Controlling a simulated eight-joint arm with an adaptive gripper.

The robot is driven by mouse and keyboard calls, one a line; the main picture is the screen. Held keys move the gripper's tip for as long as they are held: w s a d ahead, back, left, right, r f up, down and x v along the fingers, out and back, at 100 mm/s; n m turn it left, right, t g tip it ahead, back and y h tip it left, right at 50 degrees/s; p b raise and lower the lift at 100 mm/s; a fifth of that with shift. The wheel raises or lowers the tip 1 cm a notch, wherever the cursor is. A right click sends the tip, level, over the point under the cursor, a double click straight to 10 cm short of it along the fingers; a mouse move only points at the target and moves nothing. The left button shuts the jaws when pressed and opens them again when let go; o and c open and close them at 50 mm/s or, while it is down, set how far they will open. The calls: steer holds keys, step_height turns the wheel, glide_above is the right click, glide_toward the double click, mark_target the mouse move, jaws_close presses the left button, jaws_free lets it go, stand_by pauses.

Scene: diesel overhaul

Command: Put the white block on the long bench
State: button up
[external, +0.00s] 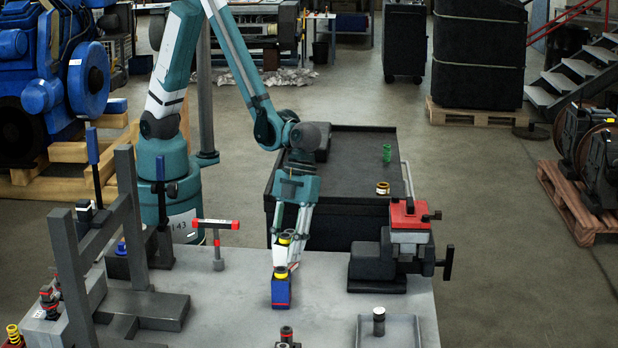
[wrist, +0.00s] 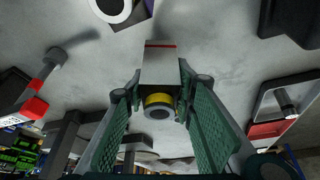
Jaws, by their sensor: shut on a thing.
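The white block (wrist: 159,66), with a red stripe at its lower end and a yellow-ringed knob on top, is between the fingers of my gripper (wrist: 160,98), which is shut on it. In the external view my gripper (external: 287,246) points down over the light grey bench (external: 235,290). The white block (external: 281,256) is partly hidden there by the fingers and by a blue block. The blue block (external: 281,292), with a red stripe and yellow-ringed knob, stands on the bench close by. I cannot tell the exact gap beneath the white block.
A red-and-grey T-handle (external: 216,225) stands left on the bench, near a dark grey frame (external: 150,307). A red-topped vise (external: 405,245) stands right, behind a shallow tray (external: 409,325) holding a small cylinder. A black bench (external: 352,150) behind bears a green cup (external: 387,153).

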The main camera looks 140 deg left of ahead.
steer(key=shift+f, duration=1.95)
steer(key=shift+f, duration=0.15)
steer(key=o, duration=1.1)
steer(key=shift+o, duration=0.2)
steer(key=v, duration=1.2)
steer(key=shift+s, duration=0.1)
